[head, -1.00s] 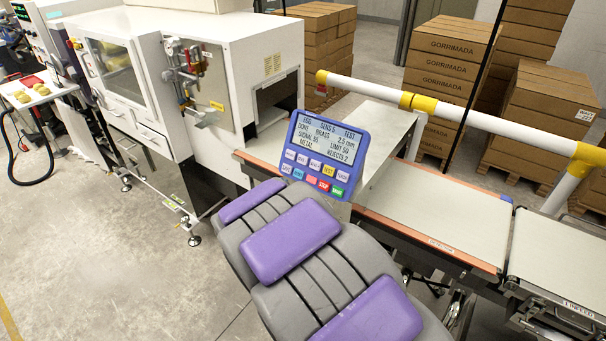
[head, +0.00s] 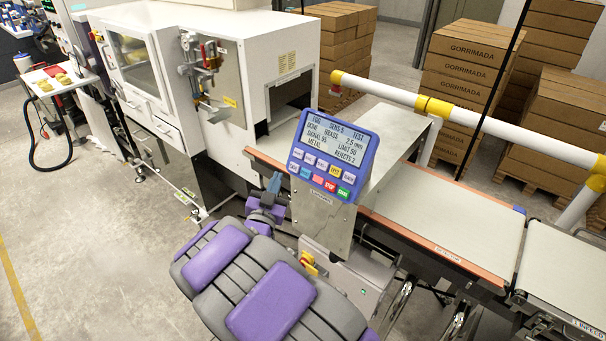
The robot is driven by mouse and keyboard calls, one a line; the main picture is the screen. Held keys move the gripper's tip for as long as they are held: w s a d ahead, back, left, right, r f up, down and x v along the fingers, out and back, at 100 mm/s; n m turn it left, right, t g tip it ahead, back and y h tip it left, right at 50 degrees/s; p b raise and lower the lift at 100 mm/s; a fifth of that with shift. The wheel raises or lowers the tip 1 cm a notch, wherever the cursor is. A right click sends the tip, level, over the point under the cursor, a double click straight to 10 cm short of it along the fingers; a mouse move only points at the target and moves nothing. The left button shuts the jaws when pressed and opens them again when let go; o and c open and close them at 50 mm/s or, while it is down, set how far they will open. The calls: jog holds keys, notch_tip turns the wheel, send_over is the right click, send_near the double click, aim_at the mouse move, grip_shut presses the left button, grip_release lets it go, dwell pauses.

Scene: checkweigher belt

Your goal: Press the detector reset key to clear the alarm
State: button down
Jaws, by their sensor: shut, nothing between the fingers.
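The detector's control panel (head: 333,155) is a blue-framed box tilted on a metal stand beside the belt. Its screen (head: 335,141) shows SIGNAL 55, LIMIT 50, METAL and REJECTS 2. Below are two rows of keys: mostly pale with a yellow one above; blue, pinkish, red STOP and green START keys (head: 343,193) below. Most labels are too small to read, so I cannot tell which is the reset key. My gripper (head: 275,182) is shut and empty, just left of the panel's lower left corner, and appears apart from the keys.
The belt (head: 440,222) runs right from the white machine (head: 215,60). A white and yellow rail (head: 400,95) passes behind the panel. A grey box with a yellow-red switch (head: 309,263) sits below the stand. Open floor (head: 90,240) lies at the left.

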aim_at(306, 173)
jog(key=w+d+f+b, duration=0.1)
jog(key=w+d+f, duration=0.3)
jog(key=w+d, duration=0.1)
jog(key=shift+w+d, duration=0.25)
jog(key=shift+w, duration=0.35)
jog(key=shift+a, duration=0.1)
dwell(0.5)
jog(key=shift+w+d, duration=0.1)
jog(key=shift+d, duration=0.1)
dwell(1.2)
jog(key=shift+w+d+f, duration=0.1)
jog(key=shift+w+d, duration=0.05)
